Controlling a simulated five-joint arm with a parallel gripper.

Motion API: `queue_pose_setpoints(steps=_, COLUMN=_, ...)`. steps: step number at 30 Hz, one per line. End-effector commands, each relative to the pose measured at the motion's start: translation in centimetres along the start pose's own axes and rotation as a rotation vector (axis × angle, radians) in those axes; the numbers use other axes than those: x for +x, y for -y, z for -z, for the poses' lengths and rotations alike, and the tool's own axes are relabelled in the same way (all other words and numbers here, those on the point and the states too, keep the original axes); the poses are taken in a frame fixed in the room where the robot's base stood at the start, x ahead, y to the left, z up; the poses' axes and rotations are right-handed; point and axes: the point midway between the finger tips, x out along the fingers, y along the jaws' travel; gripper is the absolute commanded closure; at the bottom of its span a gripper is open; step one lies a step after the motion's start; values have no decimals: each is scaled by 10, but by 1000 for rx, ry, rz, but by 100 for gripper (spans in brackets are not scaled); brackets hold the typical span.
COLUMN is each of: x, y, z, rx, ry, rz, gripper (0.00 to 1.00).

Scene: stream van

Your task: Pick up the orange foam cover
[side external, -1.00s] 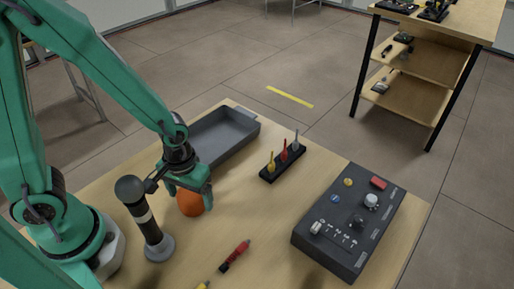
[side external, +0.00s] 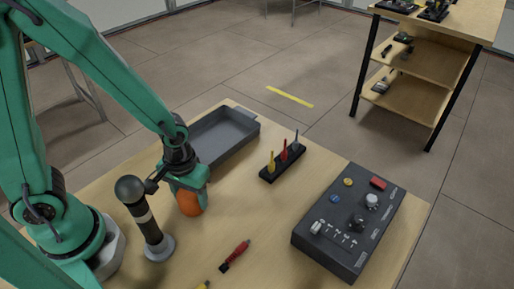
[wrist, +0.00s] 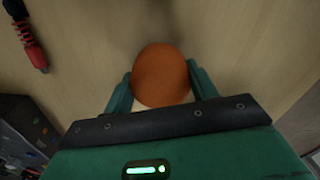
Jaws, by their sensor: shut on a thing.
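The orange foam cover (side external: 189,203) is at the near left part of the table, beside the microphone. In the wrist view the cover (wrist: 161,76) is a rounded orange shape between the two green fingers. My gripper (side external: 188,195) is over the cover and shut on it, with one finger against each side; it also shows in the wrist view (wrist: 161,88). The cover's underside is hidden, so I cannot tell whether it touches the table.
A microphone (side external: 151,225) stands upright close left of my gripper. A grey tray (side external: 250,130) lies behind it. A black rack (side external: 282,166) with several coloured plugs and a dark control box (side external: 330,250) are to the right. A red cable plug (side external: 236,255) lies in front.

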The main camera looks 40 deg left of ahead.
Motion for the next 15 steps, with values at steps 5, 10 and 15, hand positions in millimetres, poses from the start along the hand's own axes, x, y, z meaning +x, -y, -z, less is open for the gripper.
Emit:
queue_pose_setpoints(steps=5, x=-1, y=0, z=0, rx=0, ry=-1, rz=0, gripper=64)
queue_pose_setpoints(steps=10, x=-6, y=0, z=0, rx=0, ry=-1, rz=-1, gripper=64)
queue_pose_setpoints(steps=15, x=-17, y=-1, z=1, rx=0, ry=-3, rz=-2, gripper=64)
